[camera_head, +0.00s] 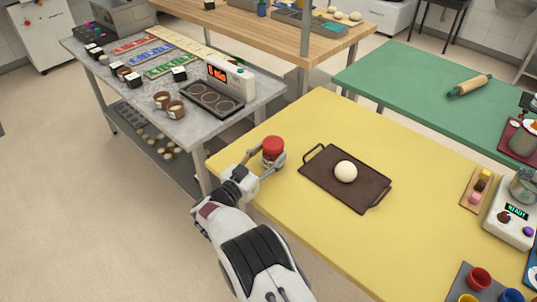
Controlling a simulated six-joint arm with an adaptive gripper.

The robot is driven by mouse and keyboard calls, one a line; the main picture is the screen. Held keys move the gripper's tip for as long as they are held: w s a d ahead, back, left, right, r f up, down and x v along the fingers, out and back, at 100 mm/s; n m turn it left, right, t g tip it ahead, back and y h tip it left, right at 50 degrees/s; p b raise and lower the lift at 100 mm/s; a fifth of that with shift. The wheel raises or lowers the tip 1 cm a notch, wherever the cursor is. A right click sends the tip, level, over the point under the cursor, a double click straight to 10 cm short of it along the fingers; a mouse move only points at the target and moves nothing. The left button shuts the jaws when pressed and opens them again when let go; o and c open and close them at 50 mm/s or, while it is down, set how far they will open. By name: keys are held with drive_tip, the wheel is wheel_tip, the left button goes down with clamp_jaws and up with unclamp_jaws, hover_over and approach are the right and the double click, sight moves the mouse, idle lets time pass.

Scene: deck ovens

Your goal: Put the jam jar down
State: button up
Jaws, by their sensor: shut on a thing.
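The jam jar (272,149) has a red lid and sits between the fingers of my gripper (267,163), near the left corner of the yellow table (320,118). My gripper is shut on the jar. The jar looks upright. I cannot tell whether its base touches the table top, as the fingers hide part of its lower side.
A dark brown tray (318,182) with two handles lies right of the jar, with a pale dough ball (346,171) on it. A grey metal table (255,93) stands beyond the table's left edge. The yellow surface behind the tray is clear.

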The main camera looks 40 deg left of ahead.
idle(0.4)
drive_tip(key=o, duration=1.5)
drive_tip(key=shift+f, duration=0.15)
drive_tip(key=shift+s, duration=0.5)
drive_tip(key=s, duration=0.3)
drive_tip(key=s+d, duration=0.1)
drive_tip(key=s, duration=0.7)
drive_tip(key=shift+d, duration=0.25)
drive_tip(key=shift+w+r, duration=0.1)
drive_tip(key=shift+r, duration=0.1)
